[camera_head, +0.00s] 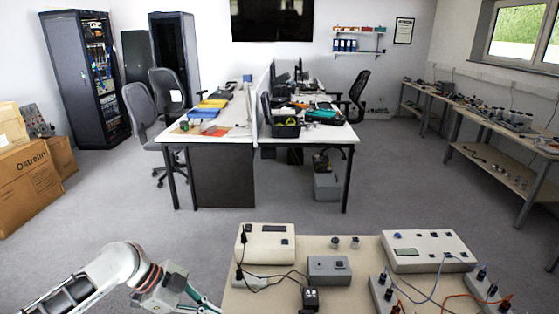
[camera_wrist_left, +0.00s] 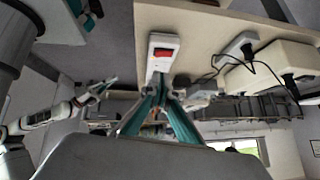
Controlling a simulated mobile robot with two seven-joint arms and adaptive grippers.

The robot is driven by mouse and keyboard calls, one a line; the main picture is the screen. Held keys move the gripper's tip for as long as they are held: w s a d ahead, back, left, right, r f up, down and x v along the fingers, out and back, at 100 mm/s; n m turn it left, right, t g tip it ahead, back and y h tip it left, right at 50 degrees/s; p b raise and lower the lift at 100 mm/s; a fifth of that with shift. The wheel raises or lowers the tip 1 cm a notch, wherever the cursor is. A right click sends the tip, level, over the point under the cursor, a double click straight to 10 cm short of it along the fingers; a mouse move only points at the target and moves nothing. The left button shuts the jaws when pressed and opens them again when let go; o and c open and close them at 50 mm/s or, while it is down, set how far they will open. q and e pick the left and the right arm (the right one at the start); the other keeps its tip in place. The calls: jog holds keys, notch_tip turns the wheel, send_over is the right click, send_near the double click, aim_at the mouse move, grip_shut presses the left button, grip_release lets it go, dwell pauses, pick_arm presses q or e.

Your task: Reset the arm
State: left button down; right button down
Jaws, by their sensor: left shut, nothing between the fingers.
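My left arm (camera_head: 115,265) comes in from the lower left in the head view and reaches to the left edge of the near table (camera_head: 240,299). My left gripper (camera_head: 205,303) has teal fingers, partly cut off by the bottom edge. In the left wrist view the fingers of my left gripper (camera_wrist_left: 164,82) come together with nothing between them. Their tips are near a white switch block with a red rocker (camera_wrist_left: 162,52); I cannot tell whether they touch. Another arm with a gripper (camera_wrist_left: 102,87), apparently my right, shows small at the left of that view.
The near table bears a cream instrument (camera_head: 265,243), a grey box (camera_head: 328,269), a white control box (camera_head: 430,250), small metal pieces (camera_head: 345,242) and loose cables. A desk (camera_head: 215,135), chairs, cardboard boxes (camera_head: 28,185) and a side bench (camera_head: 500,128) stand beyond. Open floor lies between.

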pick_arm(q)
jog(key=s+d+f+n+t+y, duration=0.2)
jog(key=s+f+n+t+y, duration=0.15)
jog(key=s+f, duration=0.35)
jog(key=s+a+r+n+t+y, duration=0.15)
jog(key=s+a+n+y, duration=0.35)
jog(key=a, duration=0.5)
jog(key=s+a+r+n+t+y, duration=0.1)
jog(key=s+a+r+n+y, duration=0.25)
jog(key=s+a, duration=0.45)
jog(key=w+d+f+n+t+h, duration=0.2)
jog(key=d+f+h, duration=0.4)
jog(key=d+f, duration=0.7)
notch_tip(320, 180, down, 3)
jog(key=shift+w+d+r+t, duration=0.2)
jog(key=shift+w+d+t, duration=0.15)
jog(key=shift+t, duration=0.25)
